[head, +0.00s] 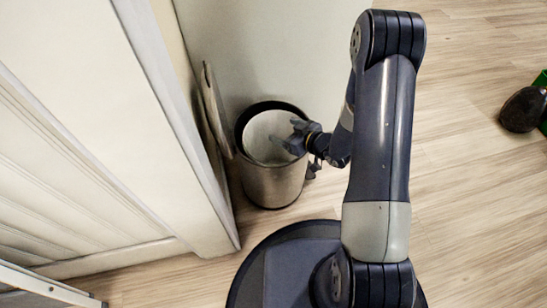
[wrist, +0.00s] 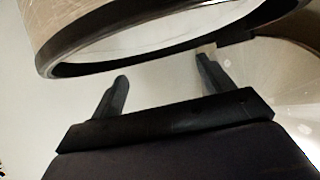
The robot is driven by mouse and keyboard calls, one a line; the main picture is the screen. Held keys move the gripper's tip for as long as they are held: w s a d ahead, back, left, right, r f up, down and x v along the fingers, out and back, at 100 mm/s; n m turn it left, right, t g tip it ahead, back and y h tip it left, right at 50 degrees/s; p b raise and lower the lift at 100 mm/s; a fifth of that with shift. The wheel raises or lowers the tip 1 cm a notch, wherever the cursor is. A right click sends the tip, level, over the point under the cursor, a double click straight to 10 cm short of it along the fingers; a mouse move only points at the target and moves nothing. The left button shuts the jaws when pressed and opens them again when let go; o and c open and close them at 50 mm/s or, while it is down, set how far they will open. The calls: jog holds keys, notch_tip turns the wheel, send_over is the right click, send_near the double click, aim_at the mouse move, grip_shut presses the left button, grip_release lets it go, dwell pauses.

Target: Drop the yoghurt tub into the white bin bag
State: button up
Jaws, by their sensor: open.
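The white bin bag (head: 259,132) lines a round metal bin (head: 272,187) with a dark rim, standing by the wall. The bag's pale inside also shows in the wrist view (wrist: 180,22), beyond the dark rim at the top. My gripper (head: 291,133) is over the right part of the bin's mouth, in front of the bag in the head view. In the wrist view its two fingers (wrist: 163,68) are spread apart with nothing between them. I cannot make out the yoghurt tub in either view; the bottom of the bag is not clear.
A wall (head: 265,45) rises behind the bin. A dark object (head: 523,109) lies far right by something green. The wooden floor (head: 470,210) at right is clear.

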jog(key=p+v, duration=0.3)
jog(key=v, duration=0.7)
jog(key=shift+s+d, duration=0.2)
jog(key=shift+a, duration=0.1)
jog(key=b+x, duration=0.4)
jog(key=x, duration=0.7)
jog(key=shift+r+p, duration=2.05)
jog(key=shift+r, duration=0.45)
jog(key=shift+f, duration=0.1)
